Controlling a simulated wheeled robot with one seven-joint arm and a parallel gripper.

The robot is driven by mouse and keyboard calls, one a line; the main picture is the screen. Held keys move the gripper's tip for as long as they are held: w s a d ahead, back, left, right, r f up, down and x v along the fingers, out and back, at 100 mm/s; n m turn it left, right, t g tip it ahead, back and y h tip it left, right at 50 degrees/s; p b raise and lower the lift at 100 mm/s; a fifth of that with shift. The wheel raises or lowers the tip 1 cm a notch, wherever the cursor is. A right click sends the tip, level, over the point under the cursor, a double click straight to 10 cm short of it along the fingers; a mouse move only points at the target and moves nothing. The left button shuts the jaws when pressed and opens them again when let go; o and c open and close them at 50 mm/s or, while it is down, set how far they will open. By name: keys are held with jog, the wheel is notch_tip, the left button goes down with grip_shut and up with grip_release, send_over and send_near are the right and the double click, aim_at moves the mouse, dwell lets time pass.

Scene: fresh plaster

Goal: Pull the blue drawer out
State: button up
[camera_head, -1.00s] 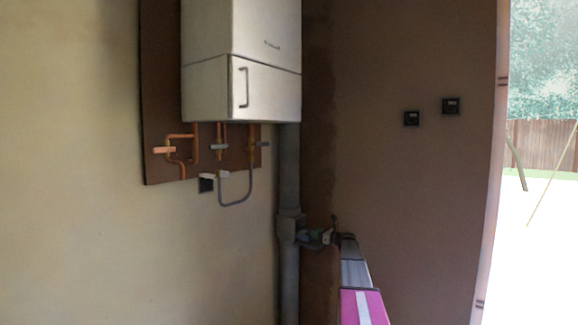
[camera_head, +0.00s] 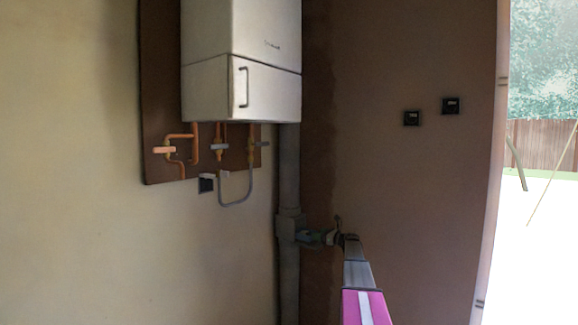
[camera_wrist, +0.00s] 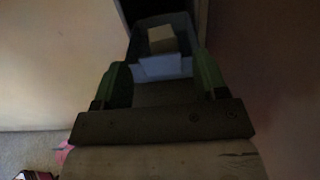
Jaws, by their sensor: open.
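The blue drawer (camera_wrist: 165,67) is in the wrist view, at the upper middle, in a dim, narrow gap. Its open top shows a light brown block (camera_wrist: 162,40) inside. My gripper (camera_wrist: 162,73) has its two green-sided fingers spread to the left and right of the drawer's front part. The fingers look apart from each other with the drawer's front between or just beyond them. I cannot tell whether they touch it.
The head view shows a white boiler (camera_head: 250,85) on a brown backboard, copper pipes, and a grey vertical pipe (camera_head: 289,265) in the corner. A pink and grey long object (camera_head: 363,305) stands at the bottom. In the wrist view, pale surfaces flank the gap, with carpet (camera_wrist: 30,148) at lower left.

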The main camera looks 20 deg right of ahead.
jog(key=v, duration=0.5)
dwell(0.4)
